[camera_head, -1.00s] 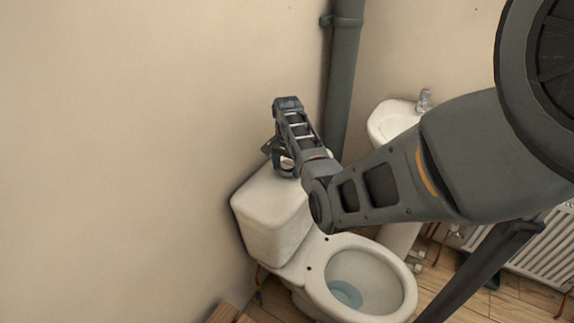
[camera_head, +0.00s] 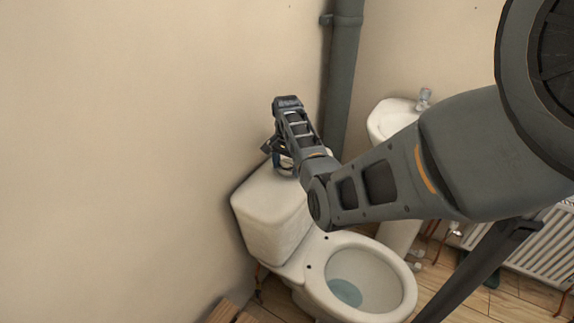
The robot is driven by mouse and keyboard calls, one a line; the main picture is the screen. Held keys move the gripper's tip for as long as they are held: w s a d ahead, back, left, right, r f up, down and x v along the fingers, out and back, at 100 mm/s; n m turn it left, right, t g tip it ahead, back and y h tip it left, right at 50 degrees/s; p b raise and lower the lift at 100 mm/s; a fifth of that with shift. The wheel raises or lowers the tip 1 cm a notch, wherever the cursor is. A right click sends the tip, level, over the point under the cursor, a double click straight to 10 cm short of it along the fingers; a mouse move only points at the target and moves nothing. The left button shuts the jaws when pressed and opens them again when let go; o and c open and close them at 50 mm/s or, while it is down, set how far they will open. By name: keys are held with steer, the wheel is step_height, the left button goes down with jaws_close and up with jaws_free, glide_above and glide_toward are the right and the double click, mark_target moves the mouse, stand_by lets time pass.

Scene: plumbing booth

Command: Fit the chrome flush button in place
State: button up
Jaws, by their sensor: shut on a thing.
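The white toilet cistern (camera_head: 268,222) stands against the wall, its lid on top. My gripper (camera_head: 283,167) points down at the far part of the lid, partly hidden by my own wrist and arm. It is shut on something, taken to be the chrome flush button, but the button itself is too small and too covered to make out. I cannot tell whether it touches the lid. The toilet bowl (camera_head: 363,283) is open below the cistern.
A grey pipe (camera_head: 343,85) runs up the wall behind my gripper. A white basin (camera_head: 390,119) with a tap (camera_head: 424,97) stands to the right. A white radiator (camera_head: 540,248) is at the far right. A wooden thing (camera_head: 226,312) is at the bottom edge.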

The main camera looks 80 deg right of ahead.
steer(key=o, duration=1.1)
steer(key=shift+s+a+f, duration=0.1)
steer(key=shift+a+f, duration=0.05)
steer(key=shift+f, duration=0.5)
steer(key=shift+c, duration=0.2)
steer(key=shift+o, duration=0.8)
steer(key=shift+s, duration=0.1)
steer(key=r, duration=0.9)
steer(key=shift+w+d, duration=0.2)
steer(key=shift+w, duration=0.2)
